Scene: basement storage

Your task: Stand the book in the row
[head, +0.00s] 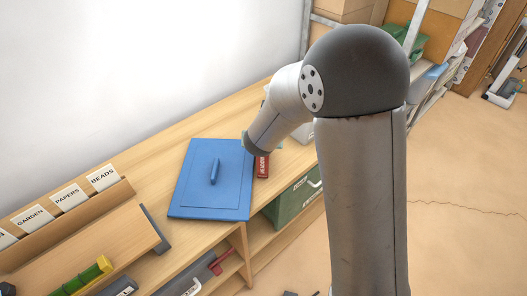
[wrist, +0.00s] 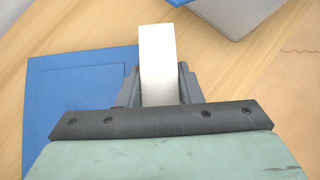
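In the head view a red book-like thing with white letters (head: 262,166) shows just below my wrist, at the right edge of a blue lid. In the wrist view a pale, cream-white block (wrist: 158,58) sticks out between the two fingers of my gripper (wrist: 160,88). The fingers touch it on both sides, so my gripper looks shut on it; it appears to be the book. In the head view my arm hides the fingers.
The blue lid with a handle (head: 205,190) lies flat on the wooden bench (head: 165,145). Cards reading GARDEN, PAPERS and BEADS (head: 102,177) stand behind the rack. A green bin (head: 290,207) sits below the bench. A blue-edged pale box (wrist: 235,15) stands ahead in the wrist view.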

